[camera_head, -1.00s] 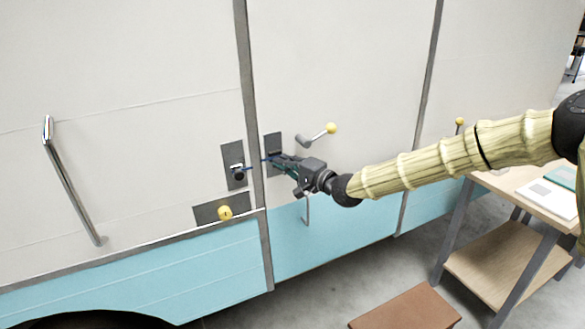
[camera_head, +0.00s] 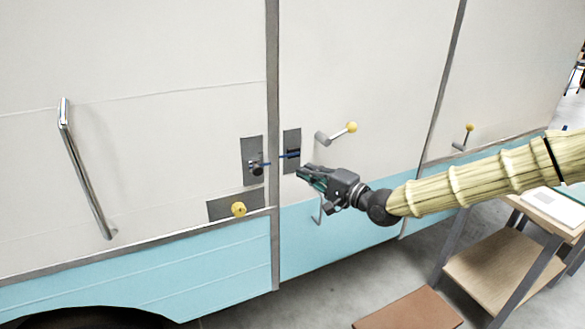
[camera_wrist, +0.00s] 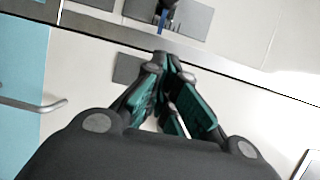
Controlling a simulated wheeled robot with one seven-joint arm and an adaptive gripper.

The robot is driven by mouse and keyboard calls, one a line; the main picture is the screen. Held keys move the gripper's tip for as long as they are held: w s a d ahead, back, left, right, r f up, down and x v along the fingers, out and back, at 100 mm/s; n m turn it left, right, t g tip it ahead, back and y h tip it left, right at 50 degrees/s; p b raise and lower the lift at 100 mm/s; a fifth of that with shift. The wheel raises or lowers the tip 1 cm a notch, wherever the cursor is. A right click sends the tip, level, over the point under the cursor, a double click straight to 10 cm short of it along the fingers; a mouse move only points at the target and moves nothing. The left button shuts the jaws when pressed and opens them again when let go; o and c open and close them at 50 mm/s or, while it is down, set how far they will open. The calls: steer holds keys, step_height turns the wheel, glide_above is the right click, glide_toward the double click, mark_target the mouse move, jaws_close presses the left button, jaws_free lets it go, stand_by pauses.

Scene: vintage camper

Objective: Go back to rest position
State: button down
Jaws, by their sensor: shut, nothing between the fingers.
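My gripper (camera_head: 301,172) is shut and empty in the head view. It is in front of the camper's door (camera_head: 365,75), just right of and below the dark latch plate on the door (camera_head: 292,160). The fingers look clear of the bar. In the wrist view the fingertips (camera_wrist: 168,66) are close together, and the blue bar (camera_wrist: 163,20) is beyond them.
A handle with a yellow knob (camera_head: 338,133) sticks out of the door above my gripper. A long chrome grab handle (camera_head: 84,170) is at left. A yellow knob (camera_head: 238,209) sits below the latch. A wooden table (camera_head: 500,262) stands at right; a brown step (camera_head: 408,309) is at the bottom.

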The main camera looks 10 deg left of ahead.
steer(key=w+b+v, duration=0.1)
steer(key=v, duration=0.8)
steer(key=s+a+f+g+h, duration=0.1)
steer(key=s+a+f, duration=0.15)
steer(key=f, duration=0.55)
steer(key=s+a+f+h, duration=0.1)
steer(key=s+f+h, duration=0.15)
steer(key=f, duration=0.55)
steer(key=s+d+f+g+h, duration=0.1)
steer(key=s+d+f, duration=0.3)
steer(key=s+f, duration=0.25)
steer(key=s+d+f+n+g+h, duration=0.1)
steer(key=s+d+f+h, duration=0.15)
steer(key=s+f, duration=0.4)
steer(key=s+d+f+g+h, duration=0.1)
steer(key=s+d+f, duration=0.35)
steer(key=f, duration=0.45)
steer(key=s+d+f+n+g+h, duration=0.2)
steer(key=s+d+f, duration=0.3)
steer(key=s+d, duration=0.4)
steer(key=s+d+f+n+g+h, duration=0.2)
steer(key=s+d+f+h, duration=0.3)
steer(key=s+d, duration=0.5)
steer(key=s+f+g, duration=0.1)
steer(key=s, duration=0.2)
steer(key=shift+s+n, duration=0.25)
steer(key=shift+n, duration=0.15)
